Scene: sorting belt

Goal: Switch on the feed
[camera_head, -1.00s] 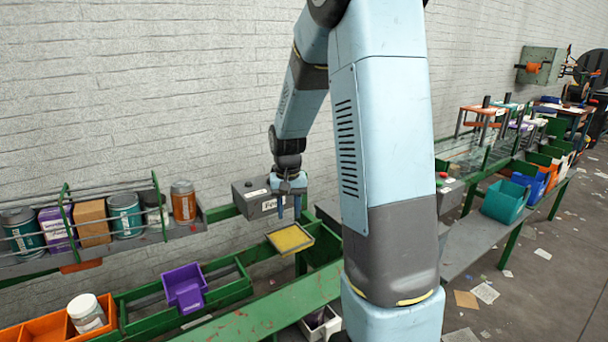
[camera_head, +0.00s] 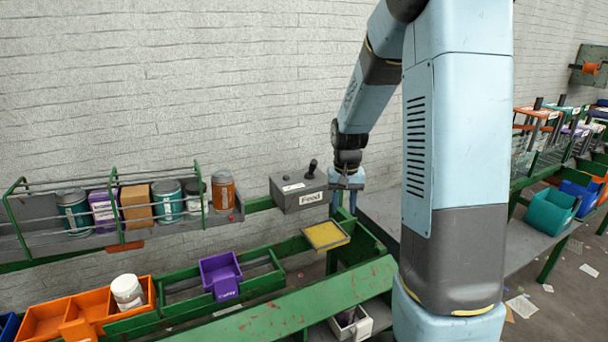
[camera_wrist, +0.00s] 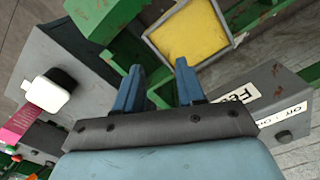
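The grey feed box (camera_head: 300,196) hangs at the back of the belt, with a "Feed" label on its front. A black lever (camera_head: 312,168) stands up from its top, beside a white label. My gripper (camera_head: 345,208) points down just right of the box, apart from the lever. In the wrist view the fingers of my gripper (camera_wrist: 158,80) are spread with nothing between them. The feed box (camera_wrist: 289,92) lies right of the fingers there, with an off/on label and a dark knob (camera_wrist: 283,136). Which way the lever is set is unclear.
A yellow-topped tray (camera_head: 325,235) sits below the gripper on the green frame. A rack of jars and boxes (camera_head: 140,241) is to the left. Purple (camera_head: 220,273) and orange (camera_head: 45,322) bins are in front. Another grey box (camera_wrist: 70,65) is left in the wrist view.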

